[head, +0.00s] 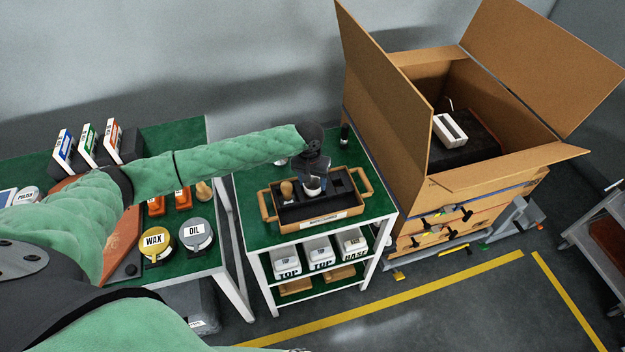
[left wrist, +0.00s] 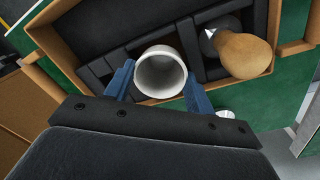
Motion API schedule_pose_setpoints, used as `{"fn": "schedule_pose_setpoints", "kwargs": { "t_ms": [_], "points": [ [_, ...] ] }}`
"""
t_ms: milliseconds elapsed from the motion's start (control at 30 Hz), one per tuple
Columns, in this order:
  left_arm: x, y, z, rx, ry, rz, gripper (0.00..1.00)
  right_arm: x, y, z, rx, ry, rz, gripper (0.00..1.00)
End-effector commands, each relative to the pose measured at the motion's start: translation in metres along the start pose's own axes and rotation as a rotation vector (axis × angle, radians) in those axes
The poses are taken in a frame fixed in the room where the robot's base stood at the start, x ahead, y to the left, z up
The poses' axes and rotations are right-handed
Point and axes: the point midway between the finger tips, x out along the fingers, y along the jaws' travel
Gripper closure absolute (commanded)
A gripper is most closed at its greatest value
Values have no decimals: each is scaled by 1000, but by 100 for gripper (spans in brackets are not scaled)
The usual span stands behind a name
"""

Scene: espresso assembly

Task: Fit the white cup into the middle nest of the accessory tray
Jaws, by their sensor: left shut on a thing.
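The white cup (left wrist: 160,74) is between the two blue fingers of my left gripper (left wrist: 158,88) in the left wrist view, its open mouth facing the camera. My left gripper is shut on it. In the head view the cup (head: 312,187) shows below the gripper (head: 312,180), at the middle of the accessory tray (head: 318,222). The wooden tray also shows in the left wrist view (left wrist: 45,55), with its dark insert behind the cup. The cup's base is hidden, so I cannot tell whether it is seated or just above the nest. My right gripper is not in view.
The tray stands on a green-topped stand (head: 260,238). A large open cardboard box (head: 480,165) is to the right, and a workbench with wax and oil tins (head: 157,243) is to the left.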

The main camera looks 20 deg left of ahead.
Motion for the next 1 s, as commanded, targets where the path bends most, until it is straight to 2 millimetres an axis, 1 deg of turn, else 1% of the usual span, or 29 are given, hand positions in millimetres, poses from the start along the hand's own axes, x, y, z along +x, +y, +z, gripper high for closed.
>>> {"fn": "schedule_pose_setpoints", "kwargs": {
  "t_ms": [600,1000],
  "points": [
    [2,0,0,-1,0,0,91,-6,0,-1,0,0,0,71],
    [3,0,0,0,0,0,91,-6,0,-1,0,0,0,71]
  ]
}}
